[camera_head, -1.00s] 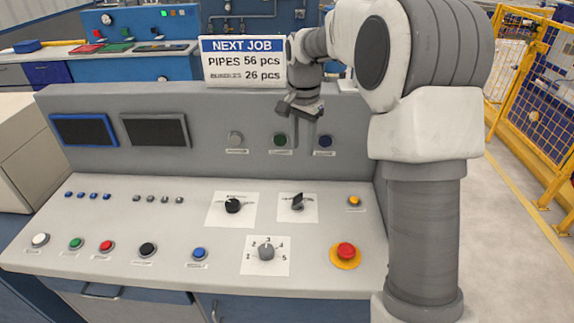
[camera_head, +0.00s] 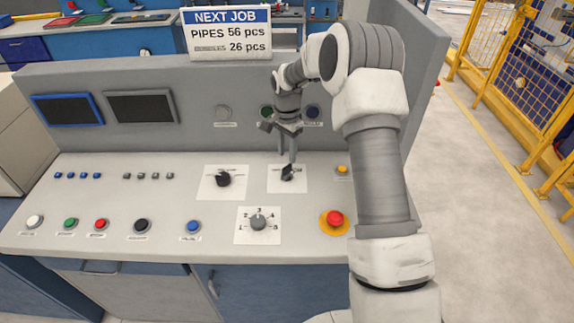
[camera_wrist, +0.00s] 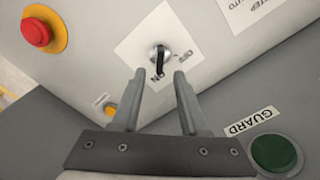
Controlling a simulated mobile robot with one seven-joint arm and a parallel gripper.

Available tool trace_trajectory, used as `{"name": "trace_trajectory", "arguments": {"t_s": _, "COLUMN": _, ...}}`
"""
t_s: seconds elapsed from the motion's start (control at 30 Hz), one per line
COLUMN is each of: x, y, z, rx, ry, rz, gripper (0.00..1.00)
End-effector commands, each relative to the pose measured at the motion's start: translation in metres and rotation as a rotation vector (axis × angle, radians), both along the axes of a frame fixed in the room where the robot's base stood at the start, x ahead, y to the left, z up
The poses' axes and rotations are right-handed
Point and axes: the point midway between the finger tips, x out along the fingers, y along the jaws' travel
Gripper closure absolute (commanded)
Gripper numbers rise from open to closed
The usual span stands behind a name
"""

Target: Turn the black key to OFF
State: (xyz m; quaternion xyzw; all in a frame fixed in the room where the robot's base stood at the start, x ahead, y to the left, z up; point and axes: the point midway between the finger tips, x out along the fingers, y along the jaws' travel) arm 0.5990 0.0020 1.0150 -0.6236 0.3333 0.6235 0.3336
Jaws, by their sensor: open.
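The black key (camera_head: 287,173) sits on a white label plate in the upper right of the sloped panel. In the wrist view the black key (camera_wrist: 160,54) is ahead of the fingertips, on a round metal lock. Its bar runs toward the partly hidden lettering that ends in "N", while "OFF" is printed to the right. My gripper (camera_head: 287,158) is over the key plate with fingers pointing down. In the wrist view my gripper (camera_wrist: 159,75) is open and empty, its two fingers on either side of the line to the key, with no contact visible.
A black selector knob (camera_head: 223,179) is left of the key and a numbered grey dial (camera_head: 258,222) is below. A red emergency button (camera_head: 334,218) and an orange button (camera_head: 342,170) are to the right. The green GUARD button (camera_wrist: 277,153) is near my gripper.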

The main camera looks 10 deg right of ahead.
Motion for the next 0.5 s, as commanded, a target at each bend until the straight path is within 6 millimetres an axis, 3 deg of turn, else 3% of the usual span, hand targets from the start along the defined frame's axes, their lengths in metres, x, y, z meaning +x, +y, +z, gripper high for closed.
{"name": "trace_trajectory", "arguments": {"t_s": 0.2, "x": -0.001, "y": 0.000, "z": -0.041, "rx": 0.001, "ry": 0.004, "rz": -0.001, "gripper": 0.56}}
{"name": "trace_trajectory", "arguments": {"t_s": 0.5, "x": 0.000, "y": 0.000, "z": -0.061, "rx": 0.001, "ry": -0.001, "rz": 0.000, "gripper": 0.56}}
